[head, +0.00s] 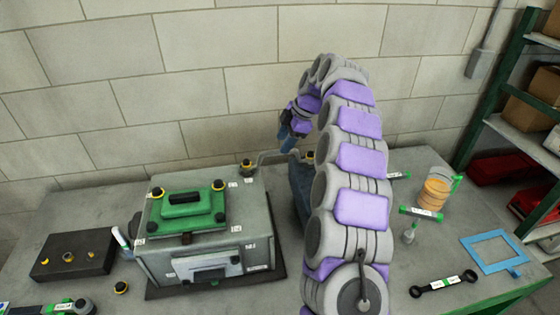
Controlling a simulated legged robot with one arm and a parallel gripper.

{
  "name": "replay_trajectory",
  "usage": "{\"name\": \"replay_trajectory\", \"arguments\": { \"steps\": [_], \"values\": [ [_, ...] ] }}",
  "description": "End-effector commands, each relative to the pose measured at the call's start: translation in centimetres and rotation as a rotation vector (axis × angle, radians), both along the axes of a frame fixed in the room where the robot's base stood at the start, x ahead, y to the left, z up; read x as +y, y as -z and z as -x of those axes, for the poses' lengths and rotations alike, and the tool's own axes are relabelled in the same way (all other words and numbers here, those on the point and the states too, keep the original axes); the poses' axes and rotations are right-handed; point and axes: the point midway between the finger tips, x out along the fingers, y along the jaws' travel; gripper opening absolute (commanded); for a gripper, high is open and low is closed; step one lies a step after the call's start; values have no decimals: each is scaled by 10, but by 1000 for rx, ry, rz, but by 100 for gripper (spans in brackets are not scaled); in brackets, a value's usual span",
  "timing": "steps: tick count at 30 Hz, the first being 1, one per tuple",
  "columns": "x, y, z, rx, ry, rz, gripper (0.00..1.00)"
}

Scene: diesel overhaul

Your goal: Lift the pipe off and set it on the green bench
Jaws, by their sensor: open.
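A grey bent pipe (268,156) runs from the back right corner of the grey engine block (205,240) toward a dark blue part (302,190) that my arm partly covers. Yellow-and-black knobs sit near its ends. My gripper (287,142) points down just above the pipe, with its blue fingers near the pipe's right part. It is open, and I cannot tell whether the fingers straddle the pipe. The grey-topped bench under the block shows a green front edge (480,304) at the lower right.
A green cover (187,210) tops the block. A dark block (72,253) stands on the left. On the right are an orange-filled beaker (435,193), a blue frame (493,252) and a black wrench (443,284). Shelves stand at far right; a wall closes the back.

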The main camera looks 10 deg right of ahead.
Motion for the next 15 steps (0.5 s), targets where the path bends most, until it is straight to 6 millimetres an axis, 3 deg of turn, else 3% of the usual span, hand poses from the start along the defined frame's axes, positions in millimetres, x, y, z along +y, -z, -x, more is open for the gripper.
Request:
{"name": "replay_trajectory", "arguments": {
  "steps": [4, 15],
  "values": [
    [4, 22, -4, -1, 1, -3, 49],
    [6, 45, -11, 2, 2, -9, 49]
  ]
}}
